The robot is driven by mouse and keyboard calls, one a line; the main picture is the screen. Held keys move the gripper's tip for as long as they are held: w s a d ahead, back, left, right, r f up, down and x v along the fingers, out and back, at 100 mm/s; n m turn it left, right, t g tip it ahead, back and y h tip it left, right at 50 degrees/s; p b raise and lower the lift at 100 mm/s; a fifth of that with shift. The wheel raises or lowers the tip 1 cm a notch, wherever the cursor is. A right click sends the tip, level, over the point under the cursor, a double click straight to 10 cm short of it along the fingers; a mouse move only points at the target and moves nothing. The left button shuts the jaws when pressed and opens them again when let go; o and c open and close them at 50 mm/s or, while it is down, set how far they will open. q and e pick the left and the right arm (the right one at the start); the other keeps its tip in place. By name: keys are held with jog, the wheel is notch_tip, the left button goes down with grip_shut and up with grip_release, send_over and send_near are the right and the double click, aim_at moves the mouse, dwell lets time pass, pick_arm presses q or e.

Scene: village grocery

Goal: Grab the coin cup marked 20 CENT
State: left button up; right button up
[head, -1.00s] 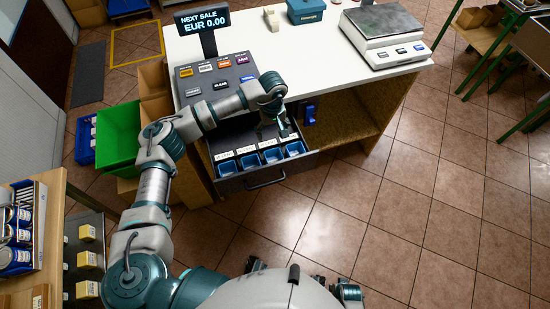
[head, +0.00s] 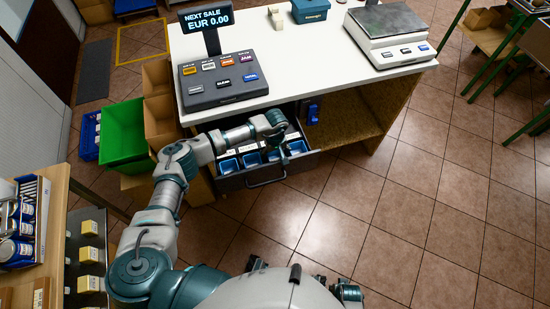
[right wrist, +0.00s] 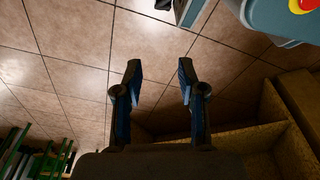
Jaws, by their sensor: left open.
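An open cash drawer (head: 264,178) under the counter holds a row of blue coin cups, among them a left cup (head: 228,166), a middle cup (head: 250,160) and a right cup (head: 297,147). White labels lie behind the cups, but their print is too small to read, so I cannot tell which is marked 20 CENT. My left gripper (head: 283,156) is over the right part of the drawer, pointing down, open. It and the forearm partly hide the cups and labels. My right gripper (right wrist: 160,78) is open and empty in the right wrist view, above the tiled floor.
The counter (head: 300,60) carries a key panel (head: 222,80) with a price display, a scale (head: 388,35) and a blue box (head: 310,10). A green crate (head: 122,135) stands left of the counter. A shelf (head: 55,230) is at my left.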

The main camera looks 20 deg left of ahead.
pick_arm(q)
jog(key=shift+d+f, duration=0.1)
jog(key=shift+d, duration=0.1)
jog(key=c, duration=0.6)
jog(key=shift+a, duration=0.3)
jog(key=shift+c, duration=0.6)
